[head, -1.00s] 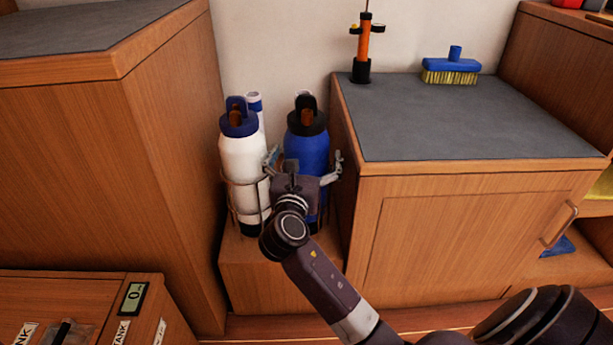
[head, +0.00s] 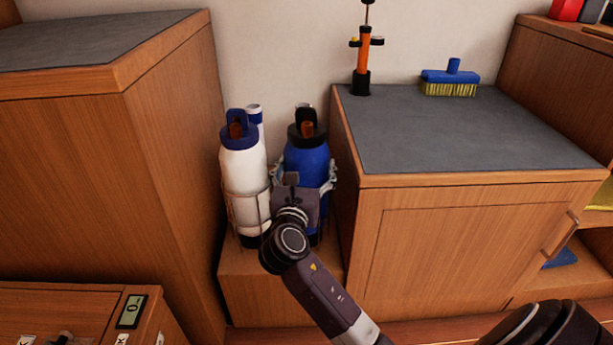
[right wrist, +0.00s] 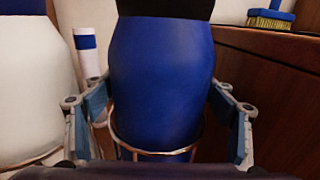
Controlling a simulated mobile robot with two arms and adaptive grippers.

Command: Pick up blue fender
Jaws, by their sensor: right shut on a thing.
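The blue fender (head: 307,160) has a black top and stands upright in a wire rack on a low wooden ledge, between two cabinets. My right gripper (head: 303,180) is shut on the blue fender, with one finger on each side of its body. In the right wrist view the blue fender (right wrist: 162,85) fills the middle between the fingers, and a wire hoop passes around its lower part. My left gripper is not in view.
A white fender (head: 243,170) with a blue top stands close on the left in the rack (head: 246,212). A white and blue cylinder shows behind. The right cabinet's grey top (head: 455,135) holds an orange pump (head: 362,65) and a blue brush (head: 450,78).

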